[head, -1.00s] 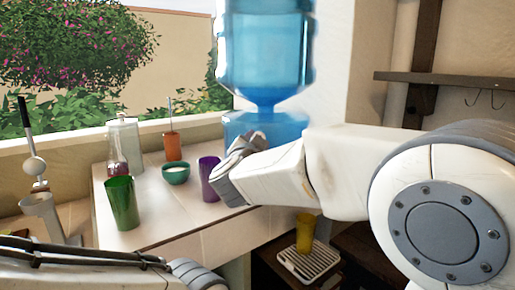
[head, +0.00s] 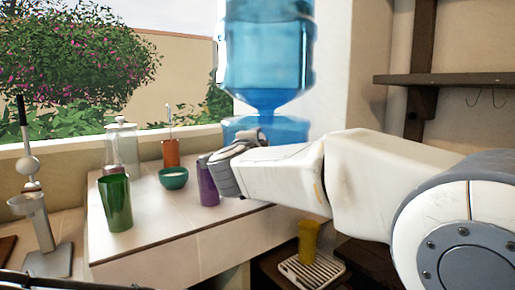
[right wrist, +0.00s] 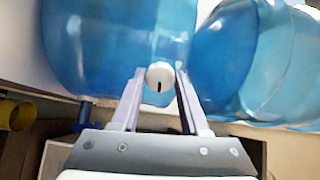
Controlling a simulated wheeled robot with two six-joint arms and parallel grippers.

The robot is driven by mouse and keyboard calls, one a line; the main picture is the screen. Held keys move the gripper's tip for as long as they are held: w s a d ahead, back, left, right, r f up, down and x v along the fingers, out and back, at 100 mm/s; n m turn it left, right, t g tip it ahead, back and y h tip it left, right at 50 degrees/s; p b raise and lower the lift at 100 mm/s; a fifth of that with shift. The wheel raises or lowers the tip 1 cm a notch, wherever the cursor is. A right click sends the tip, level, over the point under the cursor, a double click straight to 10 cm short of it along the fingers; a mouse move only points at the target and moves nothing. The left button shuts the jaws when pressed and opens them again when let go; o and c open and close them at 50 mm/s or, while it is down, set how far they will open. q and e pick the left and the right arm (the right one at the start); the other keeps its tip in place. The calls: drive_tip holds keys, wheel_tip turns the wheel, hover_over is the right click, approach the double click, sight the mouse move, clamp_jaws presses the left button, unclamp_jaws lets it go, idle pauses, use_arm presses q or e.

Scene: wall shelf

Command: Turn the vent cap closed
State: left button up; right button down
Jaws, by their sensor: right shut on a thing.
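The vent cap (right wrist: 160,76) is a small white round knob with a short dark mark pointing roughly down in the right wrist view. It sits against a blue translucent body (right wrist: 110,45). My right gripper (right wrist: 159,84) has its two fingers on either side of the cap, shut on it. In the head view my right gripper (head: 237,163) is beside the lower blue part (head: 243,127) under the large blue water bottle (head: 267,50); the cap is hidden there. My left gripper is out of view.
A purple cup (head: 208,187) stands close to my right gripper. A green cup (head: 115,205), a teal bowl (head: 173,179) and an orange holder (head: 171,154) stand on the white counter. A yellow cup (head: 307,238) stands on a drip tray (head: 318,272) below.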

drive_tip(key=shift+m+b, duration=0.3)
drive_tip(key=shift+m, duration=0.4)
drive_tip(key=shift+c, duration=2)
unclamp_jaws()
drive_tip(key=s+a, duration=0.1)
drive_tip(key=s, duration=0.9)
drive_tip(key=shift+s+a+b, duration=0.15)
drive_tip(key=shift+a+b, duration=0.15)
drive_tip(key=shift+d, duration=0.1)
